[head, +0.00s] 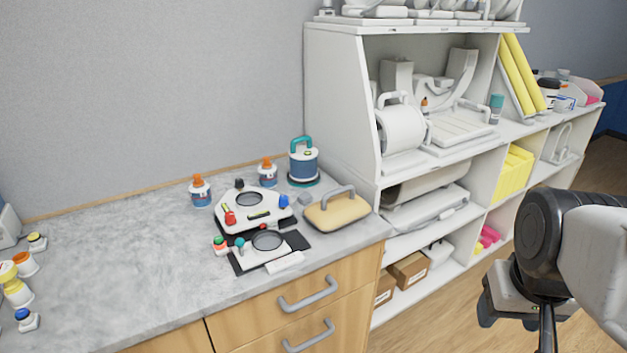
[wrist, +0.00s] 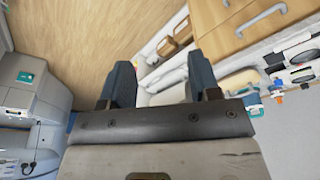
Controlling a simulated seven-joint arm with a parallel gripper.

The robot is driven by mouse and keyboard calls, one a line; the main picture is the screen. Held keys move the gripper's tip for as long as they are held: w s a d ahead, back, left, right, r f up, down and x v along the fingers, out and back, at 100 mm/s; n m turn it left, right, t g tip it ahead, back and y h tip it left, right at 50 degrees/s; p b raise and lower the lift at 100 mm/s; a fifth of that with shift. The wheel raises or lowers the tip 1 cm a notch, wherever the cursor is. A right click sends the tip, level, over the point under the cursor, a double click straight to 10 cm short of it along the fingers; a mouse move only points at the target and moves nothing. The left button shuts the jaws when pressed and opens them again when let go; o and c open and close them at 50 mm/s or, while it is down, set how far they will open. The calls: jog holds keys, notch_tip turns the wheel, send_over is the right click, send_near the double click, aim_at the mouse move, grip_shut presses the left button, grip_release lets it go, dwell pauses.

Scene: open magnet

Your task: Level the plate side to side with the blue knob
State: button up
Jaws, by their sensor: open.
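The white plate (head: 270,217) sits on the counter in the head view, raised on a device with a dark round window in it. The blue knob (head: 284,201) is at the plate's right side and a red knob (head: 230,217) at its left front. I cannot tell the plate's tilt at this size. My gripper (head: 513,322) is far to the right of the plate, out past the counter. In the wrist view my gripper (wrist: 152,85) has its two dark fingers wide apart, with nothing between them.
A black mat (head: 298,242) with a second round-windowed piece lies in front. A tan block with a handle (head: 337,210), a blue canister (head: 304,163) and orange-capped bottles (head: 200,191) stand close by. White shelves (head: 340,100) rise to the right. The counter's left middle is clear.

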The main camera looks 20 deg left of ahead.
jog(key=w+a+r+n, duration=0.2)
jog(key=w+a+n, duration=0.15)
jog(key=w, duration=0.35)
jog(key=w+a+r+n, duration=0.2)
jog(key=w+a+n, duration=0.15)
jog(key=w, duration=0.35)
jog(key=n+g, duration=0.3)
jog(key=n, duration=1.6)
send_over(283, 197)
jog(key=f, duration=1.2)
jog(key=shift+d+f, duration=0.2)
jog(key=shift+d, duration=0.1)
jog(key=shift+a+f, duration=0.2)
jog(key=shift+a, duration=0.15)
jog(key=shift+f, duration=0.15)
jog(key=shift+d+f, duration=0.1)
jog(key=shift+f, duration=3.65)
